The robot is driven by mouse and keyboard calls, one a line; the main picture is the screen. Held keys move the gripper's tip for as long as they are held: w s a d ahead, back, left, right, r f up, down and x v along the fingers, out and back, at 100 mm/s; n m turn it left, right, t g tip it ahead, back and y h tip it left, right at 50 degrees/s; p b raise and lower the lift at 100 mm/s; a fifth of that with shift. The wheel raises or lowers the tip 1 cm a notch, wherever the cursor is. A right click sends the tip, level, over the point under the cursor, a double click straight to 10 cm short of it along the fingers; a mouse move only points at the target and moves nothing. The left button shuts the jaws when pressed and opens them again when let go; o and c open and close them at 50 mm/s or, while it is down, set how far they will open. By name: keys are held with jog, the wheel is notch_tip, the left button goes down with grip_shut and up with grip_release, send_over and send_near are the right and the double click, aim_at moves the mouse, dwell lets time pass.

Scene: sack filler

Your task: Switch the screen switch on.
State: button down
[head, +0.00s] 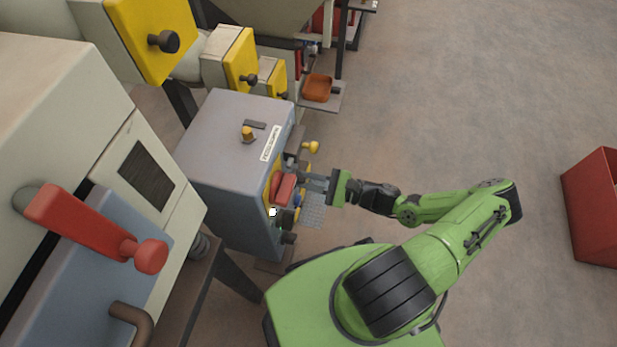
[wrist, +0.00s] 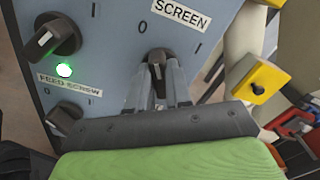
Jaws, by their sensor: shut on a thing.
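The screen switch (wrist: 160,56) is a dark rotary knob on the blue-grey panel, below the "SCREEN" label, with 0 at its upper left and I at its right. My gripper (wrist: 160,92) is shut on this knob, one finger on each side. A pale mark shows on the knob's face, but I cannot tell for sure which position it points to. In the head view my gripper (head: 312,184) reaches the right face of the grey control box (head: 228,135); the knob is hidden there.
Another knob (wrist: 50,38) sits at the panel's upper left, near a lit green lamp (wrist: 64,70). The feed screw knob (wrist: 65,116) is below it. A red handle (head: 285,188) is close to my gripper. A red bin (head: 595,205) stands far right; the floor between is clear.

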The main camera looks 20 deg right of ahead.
jog(key=m+p, duration=0.1)
jog(key=m, duration=0.2)
jog(key=shift+r+m+p, duration=0.15)
jog(key=shift+m+p, duration=0.15)
jog(key=shift+p, duration=0.1)
jog(key=m+p, duration=0.1)
jog(key=m, duration=0.2)
jog(key=shift+w+m, duration=0.1)
jog(key=shift+m, duration=0.2)
jog(key=m, duration=0.6)
jog(key=shift+w+m+p, duration=0.1)
jog(key=shift+m+p, duration=0.2)
jog(key=shift+m, duration=0.1)
jog(key=c, duration=1)
grip_release()
jog(key=shift+c, duration=0.2)
jog(key=v, duration=1.5)
jog(key=shift+d+p, duration=0.4)
